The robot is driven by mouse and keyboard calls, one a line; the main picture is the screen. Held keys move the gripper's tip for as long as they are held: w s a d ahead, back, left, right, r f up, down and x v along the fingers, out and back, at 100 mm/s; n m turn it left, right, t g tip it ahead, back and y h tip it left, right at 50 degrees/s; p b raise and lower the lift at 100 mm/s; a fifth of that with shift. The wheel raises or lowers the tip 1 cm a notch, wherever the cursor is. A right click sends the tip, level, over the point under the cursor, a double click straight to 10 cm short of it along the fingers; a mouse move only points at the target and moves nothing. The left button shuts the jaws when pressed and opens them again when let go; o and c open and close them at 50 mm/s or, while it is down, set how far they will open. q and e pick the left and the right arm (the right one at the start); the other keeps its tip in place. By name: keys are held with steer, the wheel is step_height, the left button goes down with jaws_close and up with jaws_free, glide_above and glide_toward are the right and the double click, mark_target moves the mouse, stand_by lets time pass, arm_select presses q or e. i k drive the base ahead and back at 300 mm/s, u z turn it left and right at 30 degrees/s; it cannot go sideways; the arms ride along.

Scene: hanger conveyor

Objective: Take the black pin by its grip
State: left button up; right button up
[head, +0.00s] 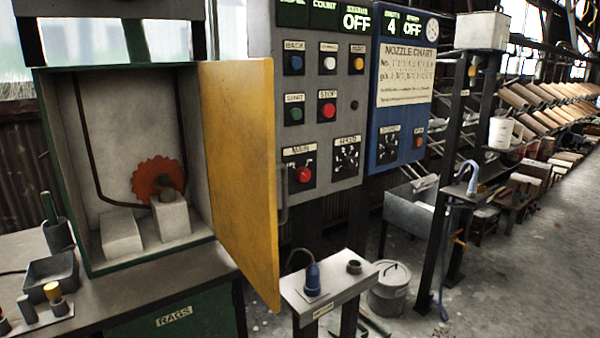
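I cannot pick out a black pin with certainty. A dark upright rod (48,207) stands in a dark cup (58,236) on the bench at the left. A short dark round piece (354,267) sits on the small grey stand (335,289) at the lower middle. Next to it on the stand is a blue plug-like piece (312,278) with a dark cable. Neither of my grippers shows in the head view.
A green-edged cabinet (60,170) holds a red toothed wheel (158,180) and pale blocks. Its yellow door (240,170) stands open toward me. A grey tray (50,280) and small capped pieces lie on the left bench. A lidded bucket (390,288) stands right of the stand.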

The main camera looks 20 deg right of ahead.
mark_target(164, 178)
steer(key=z, duration=1.85)
steer(key=i, duration=1.65)
steer(key=u, duration=3.3)
steer(key=k, duration=0.45)
steer(key=u, duration=0.8)
steer(key=k, duration=0.65)
steer(key=u, duration=0.75)
steer(key=i, duration=1.45)
steer(key=z, duration=1.65)
steer(key=i, duration=0.65)
steer(key=z, duration=0.7)
